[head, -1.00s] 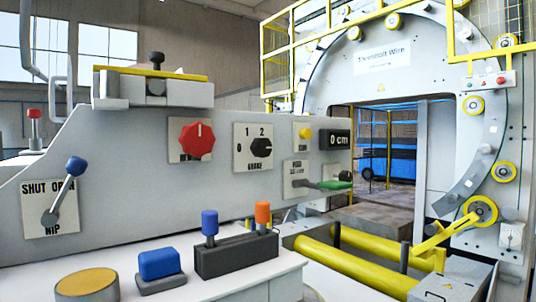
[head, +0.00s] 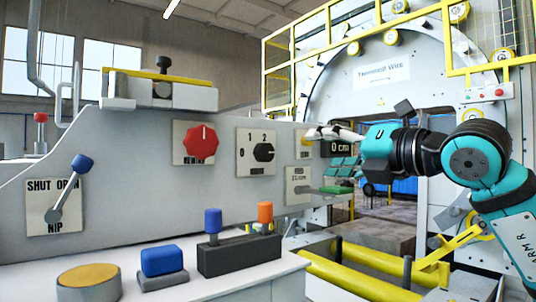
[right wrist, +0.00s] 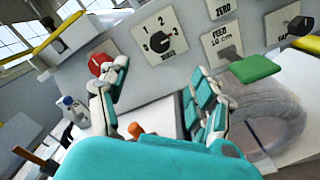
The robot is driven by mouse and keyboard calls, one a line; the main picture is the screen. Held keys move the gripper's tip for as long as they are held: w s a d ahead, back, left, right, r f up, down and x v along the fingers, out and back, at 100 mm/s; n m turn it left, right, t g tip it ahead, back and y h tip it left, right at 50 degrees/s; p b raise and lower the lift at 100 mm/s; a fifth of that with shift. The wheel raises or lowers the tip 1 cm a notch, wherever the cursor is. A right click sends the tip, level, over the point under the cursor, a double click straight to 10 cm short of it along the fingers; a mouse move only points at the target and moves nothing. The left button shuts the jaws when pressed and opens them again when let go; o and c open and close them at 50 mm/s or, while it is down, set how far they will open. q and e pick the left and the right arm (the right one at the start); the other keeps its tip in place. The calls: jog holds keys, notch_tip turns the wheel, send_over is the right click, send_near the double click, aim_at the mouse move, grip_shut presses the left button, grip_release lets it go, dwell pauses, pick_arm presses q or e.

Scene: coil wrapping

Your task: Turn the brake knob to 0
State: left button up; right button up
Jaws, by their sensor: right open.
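The brake knob (head: 264,152) is black and sits on a white plate marked 0, 1 and 2 on the grey console. Its nose seems to point right, away from the 0. It also shows at the top of the right wrist view (right wrist: 160,42), where a 3 shows on the plate too. My right gripper (head: 318,133) reaches in from the right and hovers to the right of the knob, apart from it. In the right wrist view its fingers (right wrist: 157,80) are spread and empty, with the knob beyond them. My left gripper is not in view.
A red knob (head: 201,143) is left of the brake plate. A green-handled lever (head: 337,190) is below my right gripper. Blue and orange switches (head: 265,214) stand on the lower ledge. A nip lever (head: 70,190) is at the far left. The air before the brake plate is free.

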aim_at(268, 153)
jog(key=p+x, duration=0.6)
jog(key=x, duration=0.9)
jog(key=shift+a+r+p, duration=0.1)
jog(key=shift+a+p, duration=0.1)
jog(key=shift+p, duration=0.2)
jog(key=shift+x, duration=0.85)
jog(key=shift+c, duration=0.2)
jog(key=c, duration=1.1)
